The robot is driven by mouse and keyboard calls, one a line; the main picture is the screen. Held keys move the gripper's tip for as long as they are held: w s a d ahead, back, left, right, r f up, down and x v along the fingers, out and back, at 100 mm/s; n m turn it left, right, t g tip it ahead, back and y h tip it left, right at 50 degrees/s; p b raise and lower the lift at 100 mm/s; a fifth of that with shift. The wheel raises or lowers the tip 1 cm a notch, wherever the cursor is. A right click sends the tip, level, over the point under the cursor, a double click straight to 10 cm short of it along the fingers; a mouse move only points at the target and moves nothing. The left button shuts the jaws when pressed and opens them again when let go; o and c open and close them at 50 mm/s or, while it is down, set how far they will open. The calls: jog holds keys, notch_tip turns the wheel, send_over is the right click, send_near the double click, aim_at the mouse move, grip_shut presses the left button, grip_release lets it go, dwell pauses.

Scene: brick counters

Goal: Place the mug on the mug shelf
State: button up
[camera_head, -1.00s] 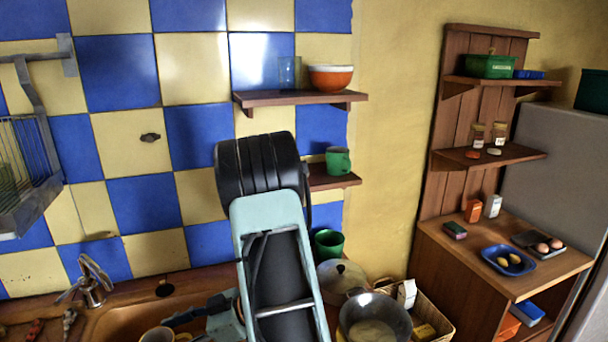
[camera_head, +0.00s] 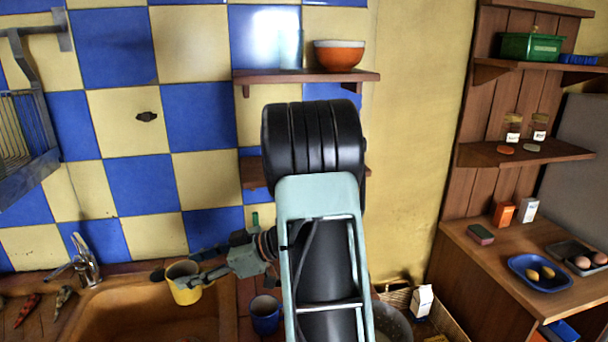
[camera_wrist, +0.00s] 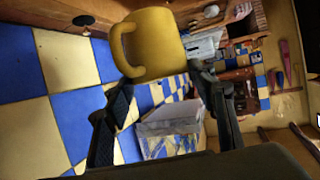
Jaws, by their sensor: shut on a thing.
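A yellow mug (camera_head: 187,294) is held at the left end of my arm in the head view, above the sink, with its opening facing up. My gripper (camera_head: 176,279) is shut on it. In the wrist view the yellow mug (camera_wrist: 158,42) sits at the fingertips, its handle toward the left. The lower wall shelf (camera_head: 250,172), where a green mug stood in the earlier head view, is mostly hidden behind my arm, and that mug is hidden now. The upper wall shelf (camera_head: 300,76) carries an orange bowl (camera_head: 338,56).
A blue mug (camera_head: 265,314) stands on the counter right of the sink (camera_head: 130,310). The faucet (camera_head: 84,260) is left of the held mug. A wire rack (camera_head: 25,150) hangs on the left wall. A wooden shelf unit (camera_head: 465,150) stands at right.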

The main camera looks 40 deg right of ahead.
jog(key=w+d+r+m+t+h+b, duration=0.2)
jog(key=w+d+r+m+b, duration=0.15)
jog(key=d+r, duration=0.35)
jog(key=s+d+r+m+t+h+b, duration=0.1)
jog(key=d+r+m+t+h+b, duration=0.25)
jog(key=r, duration=1.05)
jog(key=d+r+m+g+h+b, duration=0.15)
jog(key=d+r+m+h, duration=0.35)
jog(key=r, duration=0.9)
jog(key=shift+n+t+h, duration=0.25)
jog(key=shift+n+t, duration=0.15)
jog(key=shift+n, duration=0.3)
jog(key=w+d+f, duration=0.1)
jog(key=d+f, duration=0.2)
jog(key=f, duration=0.1)
jog(key=w+d+f+b, duration=0.1)
jog(key=w+d+f, duration=0.1)
jog(key=d+f, duration=0.1)
jog(key=w+d+f, duration=0.2)
jog(key=d+f, duration=0.2)
jog(key=d, duration=0.1)
jog(key=shift+w+f, duration=0.2)
jog(key=shift+f, duration=0.15)
jog(key=shift+f+b, duration=0.3)
jog(key=shift+f, duration=0.1)
